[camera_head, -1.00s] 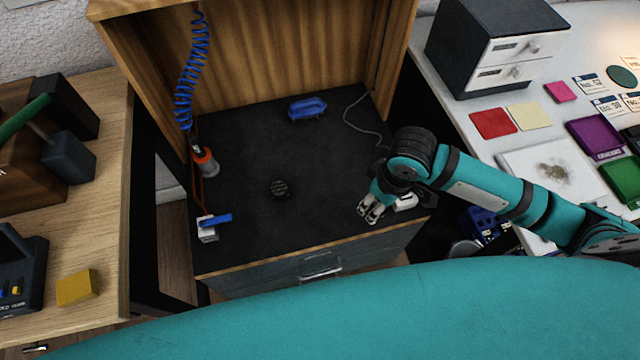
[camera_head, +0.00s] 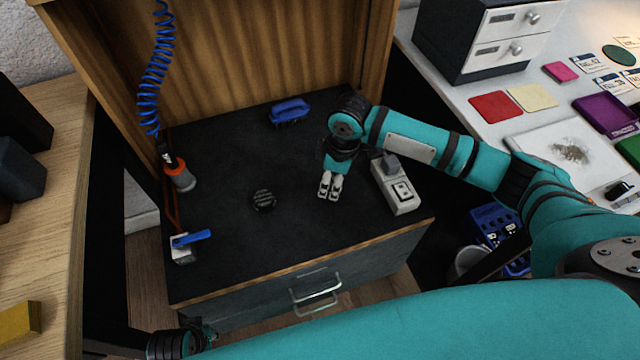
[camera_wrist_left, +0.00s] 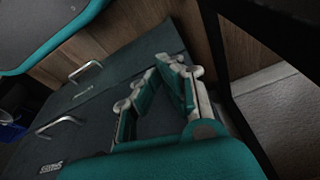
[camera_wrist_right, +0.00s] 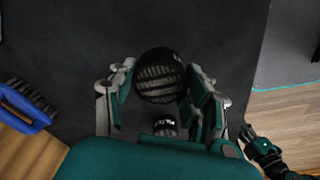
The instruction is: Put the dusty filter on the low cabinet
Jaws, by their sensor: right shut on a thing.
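The low cabinet (camera_head: 225,245) has a dark top, a wooden back panel and a drawer with a metal handle. My right gripper (camera_head: 330,194) is over the right half of its top, fingers pointing down. In the right wrist view it is shut on the dusty filter (camera_wrist_right: 158,75), a round black disc with greyish slats, held between the fingertips and apparently above the top.
A similar, smaller-looking black round piece (camera_head: 263,200) stands left of my right gripper. A blue brush (camera_head: 289,111) lies behind, a white switch box (camera_head: 398,190) to the right. A coiled blue hose, orange-collared tool (camera_head: 181,177) and blue-levered valve (camera_head: 190,240) line the left edge.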

